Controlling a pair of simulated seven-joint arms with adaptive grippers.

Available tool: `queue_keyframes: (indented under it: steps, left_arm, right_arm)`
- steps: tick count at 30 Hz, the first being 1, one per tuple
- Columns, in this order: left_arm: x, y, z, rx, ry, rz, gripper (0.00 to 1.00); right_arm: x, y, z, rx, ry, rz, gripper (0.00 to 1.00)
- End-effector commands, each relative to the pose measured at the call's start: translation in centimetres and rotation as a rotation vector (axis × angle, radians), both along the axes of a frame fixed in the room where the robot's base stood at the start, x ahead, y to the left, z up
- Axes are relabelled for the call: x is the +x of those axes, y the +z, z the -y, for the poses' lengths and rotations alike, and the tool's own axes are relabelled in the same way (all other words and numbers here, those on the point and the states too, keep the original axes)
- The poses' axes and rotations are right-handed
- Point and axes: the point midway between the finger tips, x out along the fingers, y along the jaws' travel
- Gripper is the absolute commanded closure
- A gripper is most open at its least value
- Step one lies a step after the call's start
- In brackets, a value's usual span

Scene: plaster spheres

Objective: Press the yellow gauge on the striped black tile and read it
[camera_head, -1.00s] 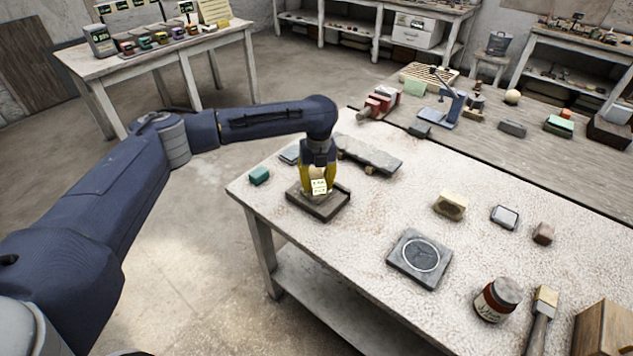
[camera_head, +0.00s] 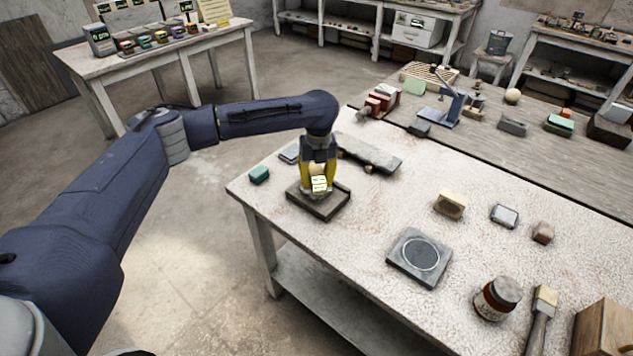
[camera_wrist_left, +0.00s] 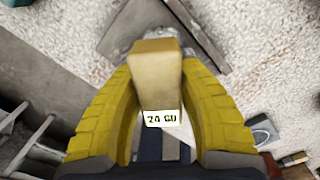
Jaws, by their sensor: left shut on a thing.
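My left gripper (camera_head: 319,180), with yellow fingers, is shut on the yellow gauge (camera_wrist_left: 155,65), a block that sticks out past the fingertips in the left wrist view. Its small lit display (camera_wrist_left: 161,118) seems to read "20 GU", though the second digit is unclear. In the head view the gauge is over a dark square tray (camera_head: 333,208) with a raised rim, near the table's left corner. I cannot make out stripes on the surface there, nor whether the gauge touches it; the fingers hide much of it. My right gripper is not in view.
A grey slab (camera_head: 372,154) lies just behind the tray, and a teal block (camera_head: 259,175) to its left. A grey plate with a ring (camera_head: 419,258), a tan block (camera_head: 450,204), a jar (camera_head: 497,298) and a brush (camera_head: 542,310) are to the right. The table (camera_head: 380,205) is clear between them.

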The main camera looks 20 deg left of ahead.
Motion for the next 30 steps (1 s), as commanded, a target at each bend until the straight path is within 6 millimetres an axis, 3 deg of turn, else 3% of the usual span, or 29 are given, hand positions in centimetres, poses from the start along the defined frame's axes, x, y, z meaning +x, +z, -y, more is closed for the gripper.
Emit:
queue_keyframes:
  steps: [21,30]
  left_arm:
    - [0.0,4.9,0.0,0.001,0.000,0.002,0.90]
    - [0.0,5.8,0.0,-0.001,0.000,0.000,0.90]
  right_arm:
    - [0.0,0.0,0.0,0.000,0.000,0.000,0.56]
    - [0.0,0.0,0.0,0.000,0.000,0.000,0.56]
